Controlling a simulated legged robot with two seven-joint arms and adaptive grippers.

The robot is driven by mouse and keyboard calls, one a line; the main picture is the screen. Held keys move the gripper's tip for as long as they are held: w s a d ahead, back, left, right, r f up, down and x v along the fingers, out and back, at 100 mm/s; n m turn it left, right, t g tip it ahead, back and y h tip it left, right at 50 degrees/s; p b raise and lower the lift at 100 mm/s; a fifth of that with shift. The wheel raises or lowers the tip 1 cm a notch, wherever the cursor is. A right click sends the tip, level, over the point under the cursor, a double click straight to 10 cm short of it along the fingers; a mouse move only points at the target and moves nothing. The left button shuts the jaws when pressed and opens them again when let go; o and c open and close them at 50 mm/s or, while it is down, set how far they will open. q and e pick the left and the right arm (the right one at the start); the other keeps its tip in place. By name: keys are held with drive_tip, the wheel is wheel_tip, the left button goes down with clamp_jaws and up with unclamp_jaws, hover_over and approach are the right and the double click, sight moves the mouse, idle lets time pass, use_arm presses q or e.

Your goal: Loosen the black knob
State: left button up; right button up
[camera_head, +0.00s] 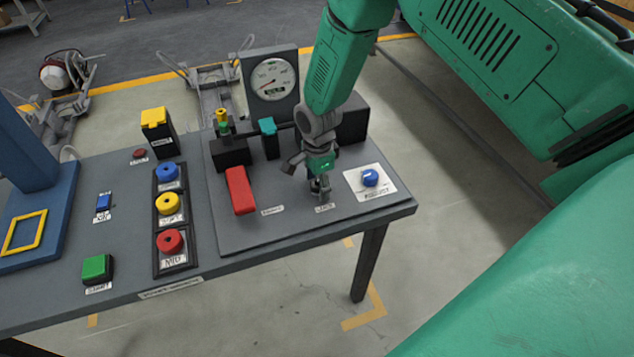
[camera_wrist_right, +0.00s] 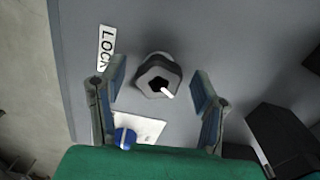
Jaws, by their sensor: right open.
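The black knob (camera_wrist_right: 152,72) is a dark, lobed knob with a white pointer mark, standing on the grey panel beside a "LOCK" label (camera_wrist_right: 106,47). My right gripper (camera_wrist_right: 158,86) is open, with one finger on each side of the knob and visible gaps between. In the head view, my right gripper (camera_head: 317,182) points down over the right part of the panel and mostly hides the knob. I cannot tell how far the fingertips are above the panel. My left gripper is not in view.
A blue dial (camera_head: 370,177) on a white plate is right of my gripper. A red lever (camera_head: 240,190) lies to the left. A gauge (camera_head: 272,82) and dark blocks stand behind. Colored buttons (camera_head: 170,203) fill the table's left part. The panel's front edge is close.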

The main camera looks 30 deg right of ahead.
drive_tip(key=c, duration=1.2)
drive_tip(key=shift+o, duration=0.2)
drive_tip(key=shift+n, duration=0.3)
